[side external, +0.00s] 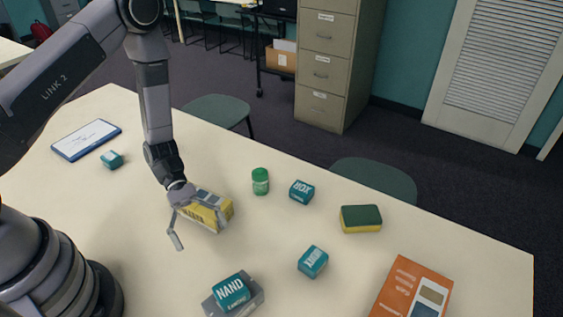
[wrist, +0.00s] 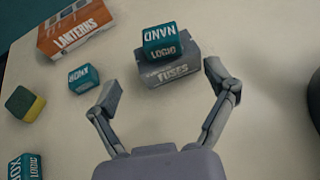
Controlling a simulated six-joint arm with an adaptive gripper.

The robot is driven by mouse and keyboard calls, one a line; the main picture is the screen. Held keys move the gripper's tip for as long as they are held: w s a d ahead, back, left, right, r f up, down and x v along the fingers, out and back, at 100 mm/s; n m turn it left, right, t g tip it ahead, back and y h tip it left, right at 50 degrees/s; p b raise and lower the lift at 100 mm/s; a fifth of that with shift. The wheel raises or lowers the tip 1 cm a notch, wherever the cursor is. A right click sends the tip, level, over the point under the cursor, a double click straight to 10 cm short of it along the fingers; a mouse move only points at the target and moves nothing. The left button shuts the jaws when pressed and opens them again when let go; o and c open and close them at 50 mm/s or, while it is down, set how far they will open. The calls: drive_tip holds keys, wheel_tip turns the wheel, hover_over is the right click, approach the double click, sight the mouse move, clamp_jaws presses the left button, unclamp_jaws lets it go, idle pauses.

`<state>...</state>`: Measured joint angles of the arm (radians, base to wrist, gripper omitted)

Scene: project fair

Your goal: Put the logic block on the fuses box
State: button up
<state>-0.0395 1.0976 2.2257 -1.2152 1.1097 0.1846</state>
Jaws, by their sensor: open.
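A teal logic block marked NAND (side external: 231,291) rests on top of the grey fuses box (side external: 255,299) at the front of the table. In the wrist view the same block (wrist: 160,40) sits on the fuses box (wrist: 173,74), whose FUSES label shows below it. My gripper (side external: 200,233) is open and empty, its fingers apart. In the wrist view the block and box appear beyond the spread fingertips (wrist: 162,86), and the block is not held.
More teal blocks lie on the table: one marked XOR (side external: 302,192), one in front (side external: 313,262), one far left (side external: 112,159). A green-lidded jar (side external: 260,182), a sponge (side external: 361,218), an orange lanterns box (side external: 412,289) and a blue-framed panel (side external: 86,140) also stand around.

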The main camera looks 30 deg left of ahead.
drive_tip(key=a+r+m+t+y, duration=0.1)
drive_tip(key=a+r+m+y, duration=0.25)
drive_tip(key=r, duration=0.55)
drive_tip(key=a+r+m+t+y, duration=0.1)
drive_tip(key=a+r+m+y, duration=0.3)
drive_tip(key=r, duration=0.5)
drive_tip(key=s+a+r+m+t+y, duration=0.2)
drive_tip(key=s+a+r+m+t, duration=0.1)
drive_tip(key=r, duration=0.3)
drive_tip(key=s+a+r+m+t+y, duration=0.3)
drive_tip(key=s+a+r+t, duration=0.1)
drive_tip(key=s+r+t, duration=0.2)
drive_tip(key=shift+a+r, duration=0.4)
drive_tip(key=shift+r, duration=0.2)
drive_tip(key=shift+o, duration=0.4)
